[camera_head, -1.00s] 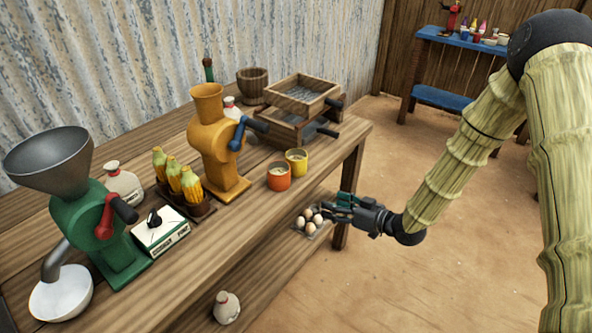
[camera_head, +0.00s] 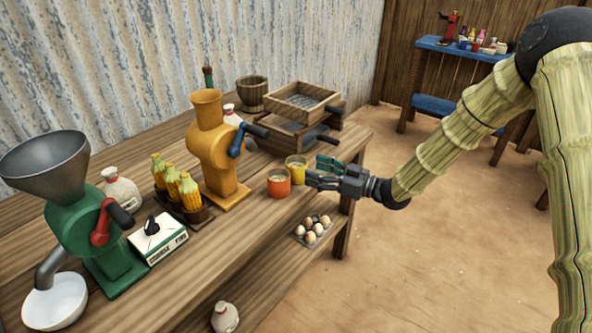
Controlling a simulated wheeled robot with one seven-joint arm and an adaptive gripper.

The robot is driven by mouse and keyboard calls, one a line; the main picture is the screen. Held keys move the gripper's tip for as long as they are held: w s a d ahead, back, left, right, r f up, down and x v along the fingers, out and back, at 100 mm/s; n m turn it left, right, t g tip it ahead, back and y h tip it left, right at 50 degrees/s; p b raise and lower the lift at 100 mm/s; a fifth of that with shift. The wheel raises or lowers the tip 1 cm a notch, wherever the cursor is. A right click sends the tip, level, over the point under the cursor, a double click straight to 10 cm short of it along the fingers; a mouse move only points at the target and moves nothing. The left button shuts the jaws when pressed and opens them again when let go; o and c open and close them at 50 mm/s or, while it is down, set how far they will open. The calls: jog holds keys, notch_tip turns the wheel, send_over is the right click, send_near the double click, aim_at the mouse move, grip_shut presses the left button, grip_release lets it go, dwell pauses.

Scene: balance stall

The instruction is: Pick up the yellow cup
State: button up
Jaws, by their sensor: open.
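The yellow cup (camera_head: 296,169) stands upright on the wooden table near its front right edge, with pale contents showing inside. An orange cup (camera_head: 278,183) stands close to it on the left and nearer the front. My gripper (camera_head: 314,172) is open, with its fingers pointing left, just to the right of the yellow cup. The fingertips overlap or nearly reach the cup's right side in the picture. I cannot tell whether they touch it. Nothing is between the fingers that I can make out.
A yellow mill (camera_head: 211,150) with a blue crank stands left of the cups. Wooden sieve boxes (camera_head: 301,101) stand behind them. A tray of eggs (camera_head: 314,230) sits on the lower shelf. A green mill (camera_head: 78,235) is far left. Floor at right is clear.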

aim_at(302, 169)
jog(key=shift+w+a+f, duration=0.2)
jog(key=shift+a, duration=0.4)
jog(key=shift+f+p+x, duration=0.15)
jog(key=shift+p+x, duration=0.05)
jog(key=shift+x, duration=0.75)
jog(key=shift+f+p+x, duration=0.15)
jog(key=shift+p+x, duration=0.05)
jog(key=shift+x, duration=0.8)
jog(key=c, duration=0.7)
